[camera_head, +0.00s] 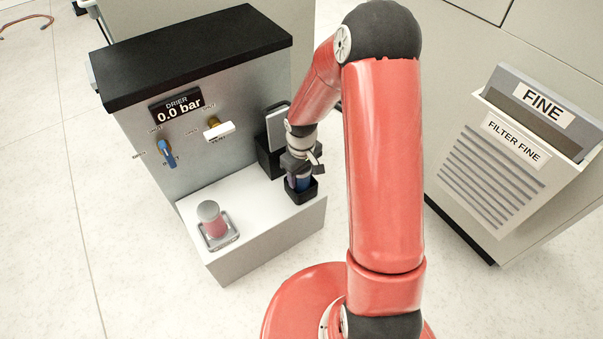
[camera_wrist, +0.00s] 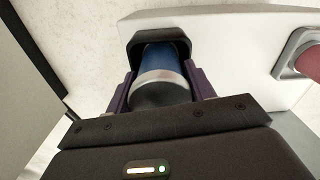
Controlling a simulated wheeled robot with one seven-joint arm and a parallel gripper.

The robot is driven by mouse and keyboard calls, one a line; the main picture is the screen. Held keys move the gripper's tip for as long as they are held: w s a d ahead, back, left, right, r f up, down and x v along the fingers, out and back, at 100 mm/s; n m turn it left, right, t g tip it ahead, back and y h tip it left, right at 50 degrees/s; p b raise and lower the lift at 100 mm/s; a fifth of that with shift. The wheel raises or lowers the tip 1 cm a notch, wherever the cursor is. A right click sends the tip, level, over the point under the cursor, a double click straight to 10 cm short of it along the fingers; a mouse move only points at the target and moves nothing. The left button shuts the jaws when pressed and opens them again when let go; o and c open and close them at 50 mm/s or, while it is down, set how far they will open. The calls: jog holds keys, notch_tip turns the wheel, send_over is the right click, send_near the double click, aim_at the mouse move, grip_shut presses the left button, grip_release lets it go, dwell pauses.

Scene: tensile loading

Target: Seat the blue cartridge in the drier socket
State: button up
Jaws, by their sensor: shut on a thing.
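The blue cartridge (camera_head: 304,184) stands upright with its lower end inside a black square cup (camera_head: 302,196) at the right of the white ledge. In the wrist view the cartridge (camera_wrist: 161,62) has a blue body, a pale band and a dark end, and the black cup (camera_wrist: 135,47) surrounds its far end. My gripper (camera_head: 299,179) is shut on the cartridge, with one purple finger on each side in the wrist view (camera_wrist: 163,88). A square metal socket (camera_head: 229,240) at the ledge's front left holds a pinkish-red cylinder (camera_head: 211,220) with a grey top.
The drier cabinet (camera_head: 215,110) behind the ledge reads 0.0 bar and carries a blue-handled valve (camera_head: 166,152) and a white-handled vent valve (camera_head: 221,131). A black holder with a grey panel (camera_head: 278,128) stands close behind my gripper. The white ledge (camera_head: 262,225) is bare between socket and cup.

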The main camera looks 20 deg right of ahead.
jog(key=o, duration=1.3)
jog(key=shift+f, duration=0.1)
jog(key=shift+c, duration=0.2)
notch_tip(320, 180, up, 12)
jog(key=shift+r+p, duration=0.2)
jog(key=shift+p, duration=0.95)
jog(key=s+r+m+t, duration=0.5)
jog(key=s+r, duration=1.5)
jog(key=s, duration=0.2)
jog(key=shift+t, duration=0.3)
jog(key=shift+r, duration=0.15)
